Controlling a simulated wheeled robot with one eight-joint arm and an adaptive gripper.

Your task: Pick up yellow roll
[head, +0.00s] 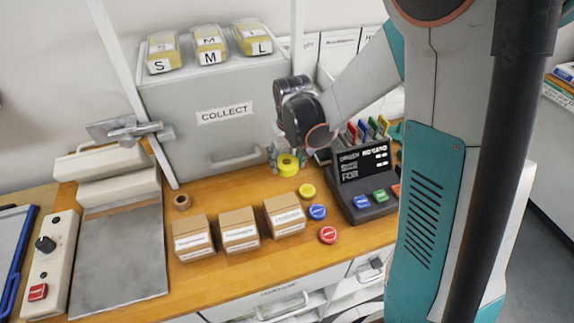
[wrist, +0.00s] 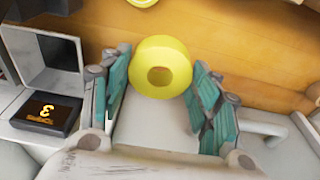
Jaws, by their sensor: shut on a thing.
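The yellow roll (head: 288,165) is a short ring with a hole in its middle. In the head view it is at my gripper (head: 280,157), in front of the grey COLLECT box. In the wrist view the yellow roll (wrist: 161,50) sits between the two teal-padded fingers of my gripper (wrist: 155,80). The fingers are shut on it from both sides. The head view shows the roll over the wooden counter, but I cannot tell how high it is above it.
The grey COLLECT box (head: 215,140) stands behind the roll. Three cardboard boxes (head: 239,230) stand left of the roll. A yellow disc (head: 307,190), a blue disc (head: 317,212) and a red disc (head: 328,235) lie on the counter (head: 290,258). A dark button console (head: 365,180) is to the right.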

